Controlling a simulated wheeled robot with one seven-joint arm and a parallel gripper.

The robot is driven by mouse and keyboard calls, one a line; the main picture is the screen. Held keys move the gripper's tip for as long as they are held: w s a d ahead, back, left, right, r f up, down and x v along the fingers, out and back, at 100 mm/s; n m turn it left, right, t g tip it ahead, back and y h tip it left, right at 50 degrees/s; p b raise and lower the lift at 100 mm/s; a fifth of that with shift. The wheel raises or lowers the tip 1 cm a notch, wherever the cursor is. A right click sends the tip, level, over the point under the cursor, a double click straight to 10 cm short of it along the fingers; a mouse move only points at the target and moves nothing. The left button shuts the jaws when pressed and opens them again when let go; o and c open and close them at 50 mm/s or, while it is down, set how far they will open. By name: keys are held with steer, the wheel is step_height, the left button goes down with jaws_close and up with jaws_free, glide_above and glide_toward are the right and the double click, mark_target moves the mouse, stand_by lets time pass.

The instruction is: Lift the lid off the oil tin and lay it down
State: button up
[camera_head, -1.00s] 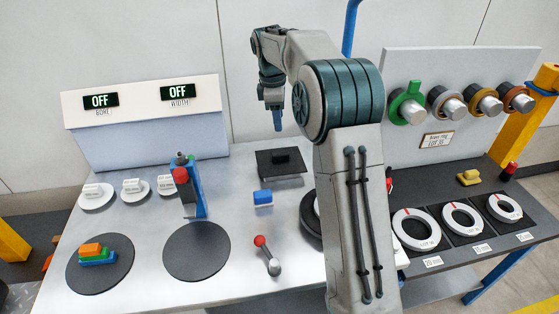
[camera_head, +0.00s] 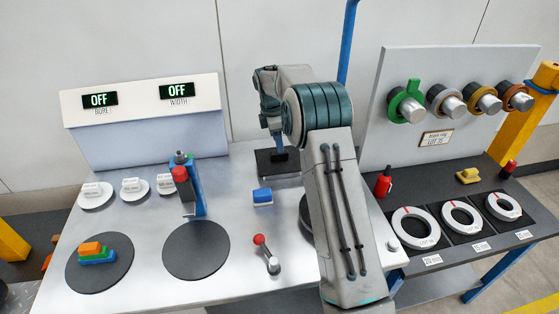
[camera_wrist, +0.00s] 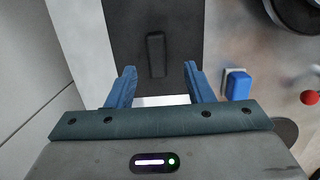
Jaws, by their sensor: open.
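The black lid (camera_wrist: 139,28) of the oil tin shows in the wrist view as a dark flat plate with a raised bar handle (camera_wrist: 156,55). In the head view the same dark plate (camera_head: 270,170) lies at the back of the steel table, partly hidden by my arm. A pale strip under its near edge shows in the wrist view; the tin's body is hardly visible. My gripper (camera_wrist: 158,78) is open and empty, its blue fingers pointing at the lid on either side of the handle's line. Whether the fingers are level with the handle I cannot tell.
A blue and white block (camera_wrist: 237,84) stands right of my gripper in the wrist view. A red-knobbed lever (camera_head: 267,253) is nearer the front. A red and blue upright post (camera_head: 188,185) stands left. Rings (camera_head: 417,228) lie on the right bench.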

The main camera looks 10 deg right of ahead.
mark_target(280, 158)
steer(key=shift+w+d+f+p, duration=0.1)
steer(key=shift+d+f+p, duration=0.1)
steer(key=shift+f, duration=1.05)
steer(key=shift+w+d+f+p, duration=0.1)
steer(key=shift+f+p, duration=0.05)
steer(key=shift+f, duration=1.05)
jaws_close()
steer(key=shift+r, duration=0.15)
